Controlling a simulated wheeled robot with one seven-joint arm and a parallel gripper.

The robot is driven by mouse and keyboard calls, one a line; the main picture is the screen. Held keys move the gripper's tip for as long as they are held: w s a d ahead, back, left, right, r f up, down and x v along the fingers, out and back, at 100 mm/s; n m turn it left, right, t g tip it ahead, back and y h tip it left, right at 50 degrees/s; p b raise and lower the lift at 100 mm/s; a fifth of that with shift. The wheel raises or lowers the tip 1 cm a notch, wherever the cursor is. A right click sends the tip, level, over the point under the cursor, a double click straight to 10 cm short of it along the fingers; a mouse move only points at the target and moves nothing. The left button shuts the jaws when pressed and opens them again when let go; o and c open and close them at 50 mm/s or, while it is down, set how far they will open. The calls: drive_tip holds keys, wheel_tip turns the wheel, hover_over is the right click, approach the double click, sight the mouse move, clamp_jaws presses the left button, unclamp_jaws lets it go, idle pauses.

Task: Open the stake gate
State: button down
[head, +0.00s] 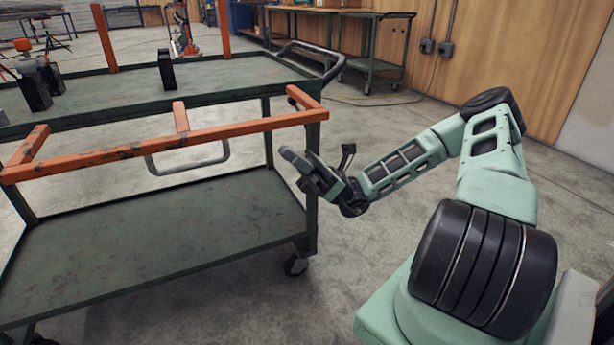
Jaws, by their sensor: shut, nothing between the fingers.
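The stake gate (120,153) is the worn orange frame along the near side of the green cart. Its long rail runs across the cart, with short orange stakes rising from it toward the upper deck. A grey U-shaped handle (188,166) hangs under the middle of the rail. I cannot tell the gate's exact tilt. My gripper (292,166) is shut and empty at the cart's right end, below the rail's right end and to the right of the handle. Its fingers point left, apart from the handle. Whether it touches the cart's leg is unclear.
The cart's upper deck (225,74) carries a black block (166,70) and dark items (38,88) at left. The lower shelf (160,245) is bare. Orange posts (104,40) stand on the far side. A black push handle (308,55) is at right. Open floor lies behind my arm.

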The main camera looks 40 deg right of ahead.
sight(293, 119)
wheel_tip(293, 119, up, 3)
drive_tip(key=shift+s+b, duration=0.1)
drive_tip(key=shift+b, duration=0.2)
drive_tip(key=shift+r+p, duration=0.2)
drive_tip(key=shift+p, duration=0.2)
drive_tip(key=r+m+t+h+p, duration=0.1)
drive_tip(key=m+t+p, duration=0.1)
drive_tip(key=p, duration=0.2)
drive_tip(key=r+m+t+p, duration=0.1)
drive_tip(key=r+m+p, duration=0.1)
drive_tip(key=p, duration=0.2)
drive_tip(key=r+m+t+h+p, duration=0.1)
drive_tip(key=m+t+p, duration=0.1)
drive_tip(key=p, duration=0.3)
drive_tip(key=shift+s+a+r+t+h, duration=0.1)
drive_tip(key=shift+s+r+t+h, duration=0.05)
drive_tip(key=shift+s+t+h, duration=0.15)
drive_tip(key=r+m+t+h+p, duration=0.1)
drive_tip(key=m+p, duration=0.1)
drive_tip(key=p, duration=0.1)
drive_tip(key=r+m+t+h+p, duration=0.1)
drive_tip(key=m+p, duration=0.1)
drive_tip(key=p, duration=0.1)
drive_tip(key=r+m+t+h+p, duration=0.2)
drive_tip(key=p, duration=0.2)
drive_tip(key=shift+w+m, duration=0.25)
drive_tip(key=shift+m, duration=0.15)
drive_tip(key=shift+t+h, duration=0.3)
